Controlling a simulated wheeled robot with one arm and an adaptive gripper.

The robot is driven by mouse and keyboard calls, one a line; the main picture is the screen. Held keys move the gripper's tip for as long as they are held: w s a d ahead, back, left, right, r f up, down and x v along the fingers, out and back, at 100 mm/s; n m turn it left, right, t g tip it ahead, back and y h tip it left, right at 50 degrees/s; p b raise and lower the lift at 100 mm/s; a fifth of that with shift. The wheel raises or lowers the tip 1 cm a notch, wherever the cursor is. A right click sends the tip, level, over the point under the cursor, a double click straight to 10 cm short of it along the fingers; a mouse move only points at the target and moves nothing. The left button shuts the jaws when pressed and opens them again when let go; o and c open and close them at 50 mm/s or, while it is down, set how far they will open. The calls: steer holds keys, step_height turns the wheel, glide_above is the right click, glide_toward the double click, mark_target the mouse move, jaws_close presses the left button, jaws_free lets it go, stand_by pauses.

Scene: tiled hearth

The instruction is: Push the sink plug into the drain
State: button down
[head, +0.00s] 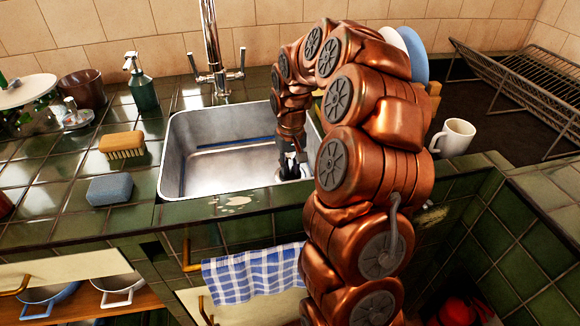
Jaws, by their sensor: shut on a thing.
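The steel sink (215,160) is set into the green tiled counter. My gripper (290,168) reaches down into the right side of the sink, fingers pointing down, close to the basin floor. It is shut on a small dark thing that seems to be the sink plug; the fingers hide most of it, so its tilt is unclear. The drain is not clearly visible; the gripper and my arm cover that part of the basin. I cannot tell whether the plug touches the drain.
A chrome tap (213,50) stands behind the sink. A soap bottle (141,85), brush (122,145) and blue sponge (109,188) are on the left counter. A white mug (453,137) and wire rack (520,80) are on the right. A checked towel (250,272) hangs in front.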

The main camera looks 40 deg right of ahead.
mark_target(290, 157)
steer(key=c, duration=0.9)
jaws_free()
steer(key=shift+r+p, duration=0.8)
steer(key=shift+r, duration=1.45)
step_height(290, 157, up, 12)
stand_by(0.3)
